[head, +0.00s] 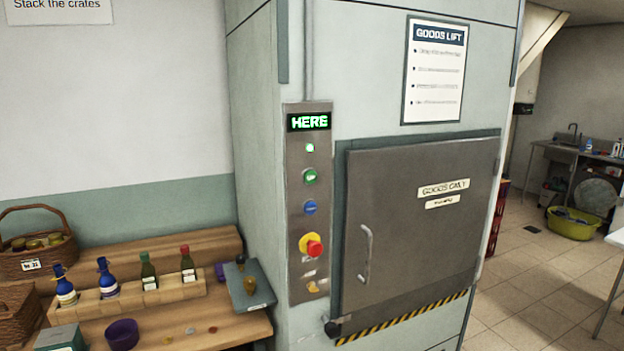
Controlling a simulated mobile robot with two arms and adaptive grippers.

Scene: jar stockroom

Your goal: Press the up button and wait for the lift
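The goods lift's steel control panel (296,222) is on the lift front, left of the door. Its display (309,121) reads HERE in green. A small pale lamp (310,147) is lit below it. Under that are a green button (310,177) and a blue button (310,208); their markings are too small to read, so I cannot tell which is up. A red stop knob (314,249) on a yellow base sits lower. The grey lift door (410,225) looks closed, with a vertical handle (366,254) at its left. Neither gripper is in view.
A wooden bench (225,330) with bottles, a purple bowl (122,334) and baskets stands left of the lift. Striped edging (400,317) runs under the door. Open tiled floor (530,285) lies right, with a yellow-green tub (573,224) and a sink behind.

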